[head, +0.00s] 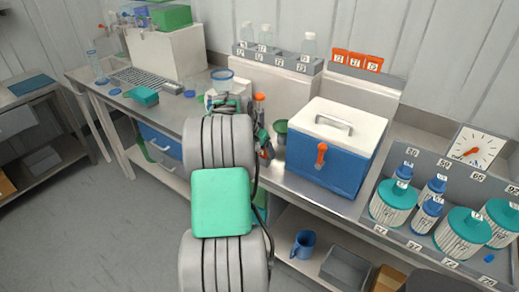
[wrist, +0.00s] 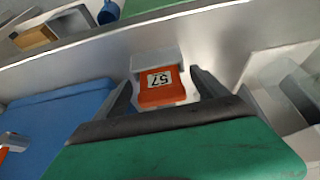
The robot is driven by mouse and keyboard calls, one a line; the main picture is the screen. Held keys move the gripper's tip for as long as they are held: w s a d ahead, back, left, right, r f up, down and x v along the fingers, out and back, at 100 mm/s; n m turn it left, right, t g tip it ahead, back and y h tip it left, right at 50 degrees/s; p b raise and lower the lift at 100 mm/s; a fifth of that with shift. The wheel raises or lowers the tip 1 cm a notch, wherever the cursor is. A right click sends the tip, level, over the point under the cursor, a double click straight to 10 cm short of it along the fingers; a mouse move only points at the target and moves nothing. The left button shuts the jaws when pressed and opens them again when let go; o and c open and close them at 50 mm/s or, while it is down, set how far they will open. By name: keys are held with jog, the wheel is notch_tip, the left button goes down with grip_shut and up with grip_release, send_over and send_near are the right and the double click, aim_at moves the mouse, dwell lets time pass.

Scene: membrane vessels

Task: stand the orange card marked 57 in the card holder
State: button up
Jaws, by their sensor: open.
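The orange card (wrist: 174,97) marked 57 shows in the wrist view, its number upside down in the picture. It lies between the fingers of my gripper (wrist: 161,80), which is open with a gap on each side of the card. A small grey block (wrist: 153,61), which looks like the card holder, is right against the card's upper edge in the picture. I cannot tell whether the card is seated in it. In the head view my arm hides most of the gripper and this spot on the bench.
A blue cooler (head: 310,174) with a white lid stands right of my arm; its blue side (wrist: 55,120) fills the wrist view's lower left. Several teal-lidded vessels (head: 394,203) stand in a rack at far right. Other orange cards (head: 357,60) stand on the back shelf.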

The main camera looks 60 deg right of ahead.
jog(key=shift+r, duration=0.1)
jog(key=b+v, duration=0.1)
jog(key=v, duration=0.6)
jog(key=shift+a+r, duration=0.15)
jog(key=shift+r, duration=0.15)
jog(key=s+a+f+n+y, duration=0.15)
jog(key=a+f+n, duration=0.3)
jog(key=a, duration=0.55)
jog(key=a+f+n+y, duration=0.3)
jog(key=a+f, duration=0.3)
jog(key=a, duration=0.3)
jog(key=w+a+r+n+t, duration=0.1)
jog(key=w+a+r+n, duration=0.1)
jog(key=a, duration=0.9)
jog(key=w+a+r+n+t, duration=0.1)
jog(key=a+r+n, duration=0.3)
jog(key=a, duration=0.7)
jog(key=w+a+r+n+t, duration=0.2)
jog(key=a+n, duration=0.4)
jog(key=a, duration=0.6)
jog(key=shift+w+r+y, duration=0.35)
jog(key=shift+w+r, duration=0.4)
jog(key=shift+w, duration=0.1)
